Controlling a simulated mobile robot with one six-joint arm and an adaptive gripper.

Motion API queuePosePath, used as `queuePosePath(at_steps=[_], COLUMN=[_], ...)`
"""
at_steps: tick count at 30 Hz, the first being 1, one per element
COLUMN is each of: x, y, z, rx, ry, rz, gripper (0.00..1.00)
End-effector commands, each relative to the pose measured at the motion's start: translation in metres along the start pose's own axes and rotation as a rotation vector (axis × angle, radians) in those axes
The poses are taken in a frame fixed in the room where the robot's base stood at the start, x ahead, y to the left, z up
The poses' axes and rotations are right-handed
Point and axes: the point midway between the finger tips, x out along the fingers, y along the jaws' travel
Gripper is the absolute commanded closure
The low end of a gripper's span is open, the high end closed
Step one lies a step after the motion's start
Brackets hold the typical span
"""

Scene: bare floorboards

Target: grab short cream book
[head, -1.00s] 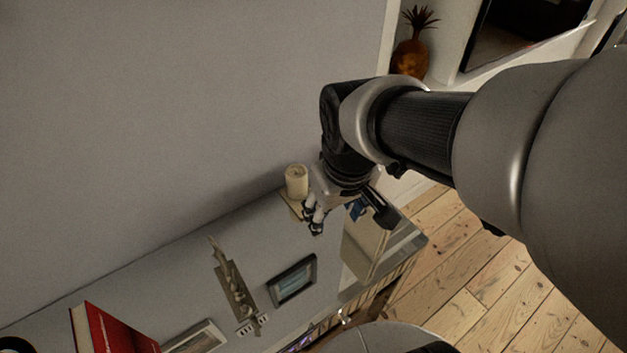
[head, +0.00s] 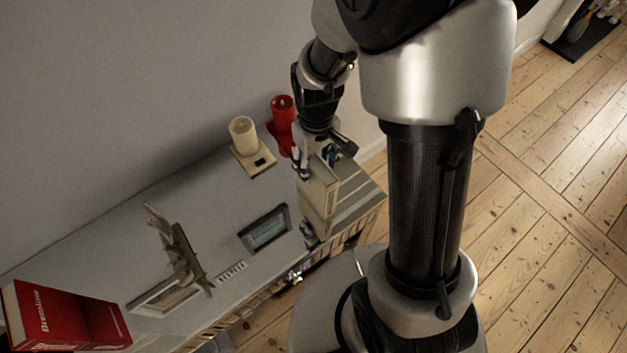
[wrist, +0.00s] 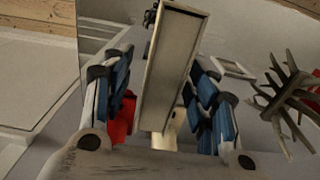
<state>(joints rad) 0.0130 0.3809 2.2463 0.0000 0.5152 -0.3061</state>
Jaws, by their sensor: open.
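The short cream book (head: 318,196) stands upright near the right end of the long grey cabinet top. My gripper (head: 319,156) is just above it, pointing down, with its fingers apart. In the wrist view the book (wrist: 172,70) shows as a pale block with a lighter border, lying in the gap between the two blue-padded fingers of my gripper (wrist: 160,80). Space shows between the book and both fingers, and they do not look closed on it. The book's upper part is partly hidden by my gripper in the head view.
A cream candle (head: 243,135) and a red candle (head: 283,113) stand behind, near the wall. A small dark frame (head: 265,230), a branching sculpture (head: 178,250) and a red book (head: 68,318) are to the left on the cabinet top (head: 110,235). Floorboards lie right.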

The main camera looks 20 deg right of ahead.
Motion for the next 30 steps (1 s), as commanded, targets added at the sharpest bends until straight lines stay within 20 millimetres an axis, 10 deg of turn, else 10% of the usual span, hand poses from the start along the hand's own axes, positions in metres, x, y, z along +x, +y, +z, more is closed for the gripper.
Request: queuePosePath(at_steps=[19,30], x=[0.07,0.072], y=[-0.004,-0.004], z=[0.0,0.0], rx=[-0.001,0.0], ry=[0.001,0.004], rz=[0.001,0.002], gripper=[0.47,0.54])
